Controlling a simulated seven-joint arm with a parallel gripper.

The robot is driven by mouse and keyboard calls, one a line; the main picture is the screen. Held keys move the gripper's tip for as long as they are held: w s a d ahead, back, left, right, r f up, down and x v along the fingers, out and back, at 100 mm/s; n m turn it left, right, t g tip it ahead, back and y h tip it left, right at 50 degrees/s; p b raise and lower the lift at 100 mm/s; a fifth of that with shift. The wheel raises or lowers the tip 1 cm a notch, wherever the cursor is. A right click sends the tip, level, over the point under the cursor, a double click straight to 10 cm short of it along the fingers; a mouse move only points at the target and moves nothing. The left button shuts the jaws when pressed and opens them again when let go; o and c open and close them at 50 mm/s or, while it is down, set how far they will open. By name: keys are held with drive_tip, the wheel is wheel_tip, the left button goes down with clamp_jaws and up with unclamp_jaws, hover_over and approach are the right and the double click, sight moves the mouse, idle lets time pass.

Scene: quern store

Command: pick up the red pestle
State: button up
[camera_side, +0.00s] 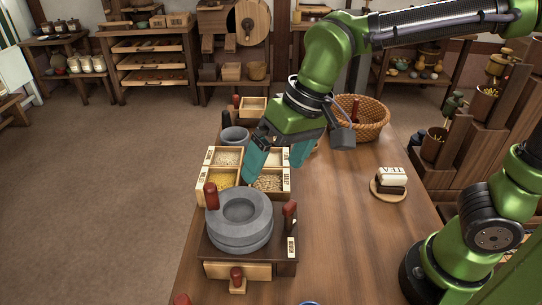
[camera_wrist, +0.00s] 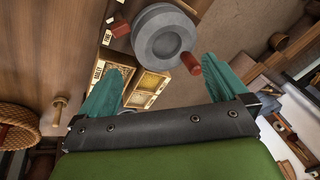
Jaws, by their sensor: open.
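Several red, pestle-like pieces show, and I cannot tell for sure which is the red pestle. One red upright piece (camera_side: 290,212) stands at the right of the quern's base; it also shows in the wrist view (camera_wrist: 120,28). A red upright handle (camera_side: 211,196) is on the grey stone quern (camera_side: 240,232); it also shows in the wrist view (camera_wrist: 190,63). A dark red stick (camera_side: 355,106) stands in the wicker basket (camera_side: 368,128). My gripper (camera_side: 277,176) is open and empty above the grain boxes, behind the quern; its teal fingers (camera_wrist: 172,92) are spread.
Grain boxes (camera_side: 222,180) lie under my gripper, with a grey bowl (camera_side: 235,135) behind them. A tea block (camera_side: 391,180) sits on a round board at the right.

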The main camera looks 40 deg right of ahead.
drive_tip(key=s+d+m+t, duration=0.2)
drive_tip(key=s+d, duration=0.3)
drive_tip(key=d, duration=0.8)
drive_tip(key=shift+s+f+t, duration=0.15)
drive_tip(key=shift+s+t, duration=0.1)
drive_tip(key=shift+t, duration=0.65)
drive_tip(key=shift+s+d+r+m+t+h, duration=0.2)
drive_tip(key=shift+d+r+m, duration=0.1)
drive_tip(key=shift+d, duration=0.2)
drive_tip(key=shift+s+d+r+m+t+h, duration=0.2)
drive_tip(key=shift+d+r+m, duration=0.1)
drive_tip(key=shift+d, duration=0.2)
drive_tip(key=shift+c, duration=0.8)
drive_tip(key=shift+d, duration=0.15)
drive_tip(key=shift+c, duration=1.2)
drive_tip(key=shift+w, duration=0.1)
drive_tip(key=c, duration=0.4)
